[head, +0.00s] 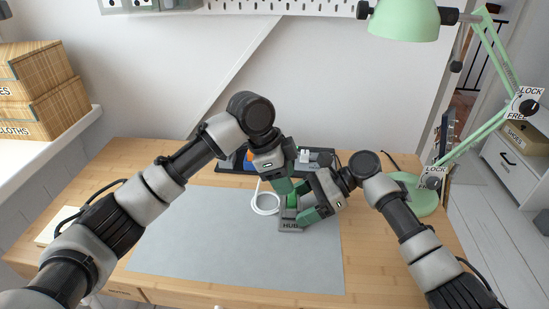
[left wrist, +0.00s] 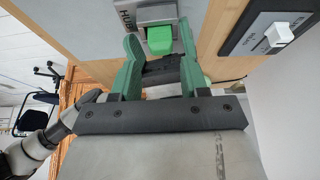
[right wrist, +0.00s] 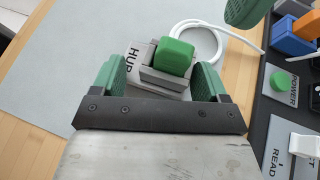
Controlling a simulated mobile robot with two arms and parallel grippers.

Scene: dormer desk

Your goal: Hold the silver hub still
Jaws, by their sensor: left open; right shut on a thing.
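The silver hub (head: 290,226), a grey block marked HUB, sits on the grey mat. It also shows in the right wrist view (right wrist: 148,79) and at the top of the left wrist view (left wrist: 143,14). A green block (right wrist: 174,57) sits in the hub's raised socket. My right gripper (head: 308,207) is shut on the hub, one finger on each side of the socket. My left gripper (head: 291,188) is open and empty, close above the green block (left wrist: 159,41). In the head view the arms partly hide the hub.
A white cable (head: 265,205) loops beside the hub. Behind is a dark panel (right wrist: 268,130) with a green button marked POWER (right wrist: 281,80) and a white switch. A green lamp (head: 425,195) stands at right. The grey mat (head: 220,255) is clear at the front left.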

